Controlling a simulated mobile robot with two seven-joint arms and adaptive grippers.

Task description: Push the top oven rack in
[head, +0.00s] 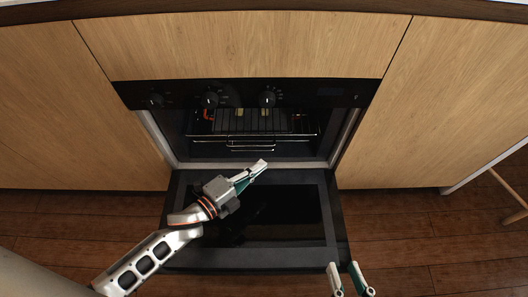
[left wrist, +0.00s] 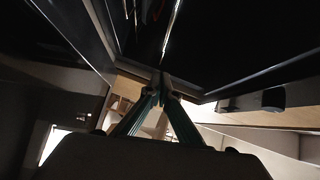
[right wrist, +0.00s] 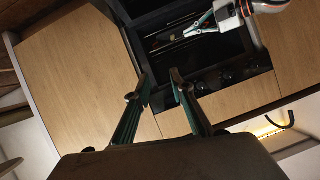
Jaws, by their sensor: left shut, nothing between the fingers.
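The oven (head: 240,125) is open, with its door (head: 290,225) folded down toward me. Inside the cavity, the top oven rack (head: 250,122) is a wire rack whose front bar and handle-like loop show near the opening. My left gripper (head: 262,165) is shut and empty. It is over the open door, just in front of the cavity, with the rack behind it. In the left wrist view its fingertips (left wrist: 160,82) meet. My right gripper (head: 350,280) is open and empty, low at the front edge of the door; its fingers (right wrist: 160,85) are apart in the right wrist view.
Control knobs (head: 210,99) line the panel above the opening. Wooden cabinets (head: 440,90) flank the oven on both sides. A wooden chair or stool leg (head: 512,190) shows at the far right.

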